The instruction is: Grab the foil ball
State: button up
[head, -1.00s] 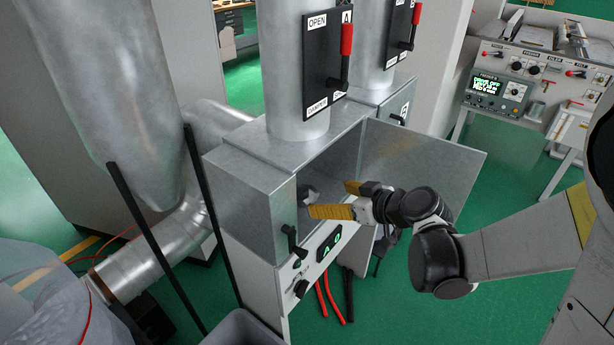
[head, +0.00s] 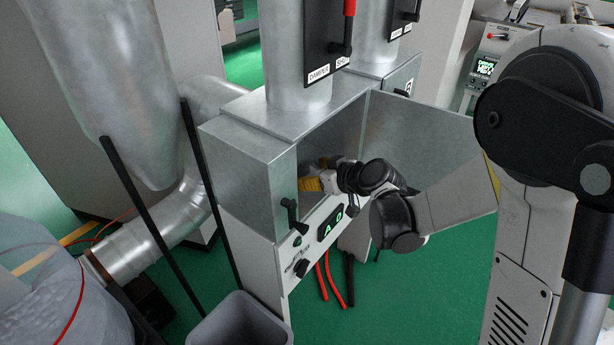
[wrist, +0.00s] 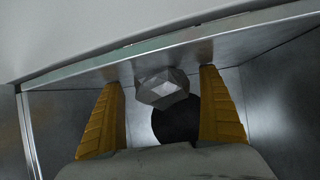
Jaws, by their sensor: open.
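The foil ball (wrist: 162,88) is a grey, faceted lump inside the metal box. In the wrist view it lies between the tips of my two yellow fingers, apart from both. My gripper (wrist: 165,85) is open, with one finger on each side of the ball. In the head view my gripper (head: 312,184) reaches into the open front of the metal box (head: 250,170). The ball cannot be made out in the head view.
A dark round opening (wrist: 177,120) lies in the box floor close to the ball. The box door (head: 425,135) stands open on the right. A black handle (head: 290,213) sits on the front. A grey bin (head: 240,325) stands below.

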jog(key=shift+r, duration=0.1)
jog(key=c, duration=1.3)
jog(key=shift+c, duration=0.2)
jog(key=shift+d+r, duration=0.1)
jog(key=shift+r, duration=0.05)
